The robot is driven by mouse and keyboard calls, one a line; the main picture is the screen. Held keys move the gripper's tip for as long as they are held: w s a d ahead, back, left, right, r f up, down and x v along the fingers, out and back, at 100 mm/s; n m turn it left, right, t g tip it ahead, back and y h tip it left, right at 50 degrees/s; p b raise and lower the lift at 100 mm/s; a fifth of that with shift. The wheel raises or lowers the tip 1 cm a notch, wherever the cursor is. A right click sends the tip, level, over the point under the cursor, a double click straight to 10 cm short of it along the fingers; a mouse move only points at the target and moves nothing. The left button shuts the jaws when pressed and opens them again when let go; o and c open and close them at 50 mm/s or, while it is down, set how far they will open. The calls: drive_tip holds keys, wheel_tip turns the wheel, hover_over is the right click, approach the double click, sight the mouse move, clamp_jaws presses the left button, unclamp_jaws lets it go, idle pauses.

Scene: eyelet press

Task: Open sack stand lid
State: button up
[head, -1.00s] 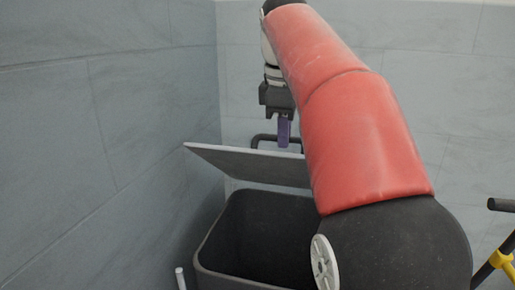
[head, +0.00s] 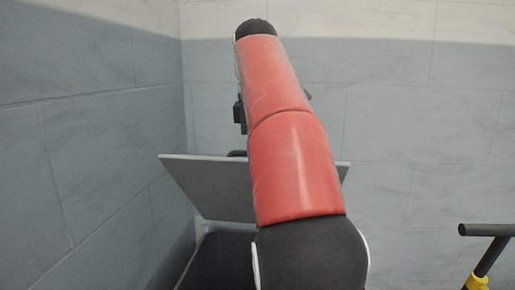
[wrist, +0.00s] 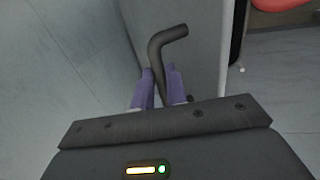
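The sack stand's grey lid (head: 205,185) is tilted up steeply at the back of the dark bin (head: 220,262), whose top stands open below it. The middle of the lid is hidden behind my arm in the head view. In the wrist view the lid (wrist: 200,55) is a grey panel to the right of the dark bent lid handle (wrist: 157,48). My gripper (wrist: 160,80) has its purple fingers on both sides of the handle's bar, close against it, and looks shut on it. In the head view my gripper is mostly hidden behind my red arm.
A tiled wall (head: 85,130) runs close along the left of the stand, with another wall behind. A dark bar with a yellow part (head: 485,250) stands at the lower right. A red object (wrist: 280,4) shows at the wrist view's top right.

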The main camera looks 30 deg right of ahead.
drive_tip(key=shift+o, duration=1.2)
drive_tip(key=shift+w+d+f, duration=0.25)
drive_tip(key=shift+f, duration=0.1)
drive_tip(key=shift+o, duration=0.7)
drive_tip(key=shift+r, duration=0.1)
drive_tip(key=shift+s+a+r, duration=0.1)
drive_tip(key=shift+a, duration=0.1)
